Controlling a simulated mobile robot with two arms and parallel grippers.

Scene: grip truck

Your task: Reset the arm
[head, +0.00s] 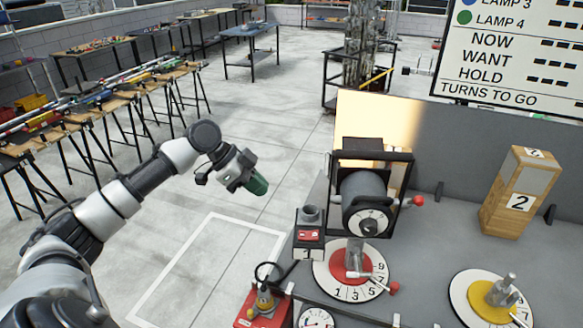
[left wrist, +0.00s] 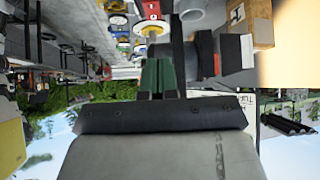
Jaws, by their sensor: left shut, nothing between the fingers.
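My left arm reaches in from the left in the head view. Its gripper (head: 257,185) has green fingers and hangs in free air over the floor, left of the grey workbench (head: 435,240). The fingers are closed together with nothing between them. In the left wrist view, the green fingers (left wrist: 158,76) also show pressed side by side, and the scene behind them is upside down. The gripper touches nothing. My right gripper is not in either view.
On the workbench stand a lamp-like machine (head: 366,195), a red dial (head: 350,268), a yellow dial (head: 488,300) and a wooden block marked 2 (head: 518,200). A red-based device (head: 263,305) sits at its left edge. Trestle tables (head: 90,105) line the left. The floor between is clear.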

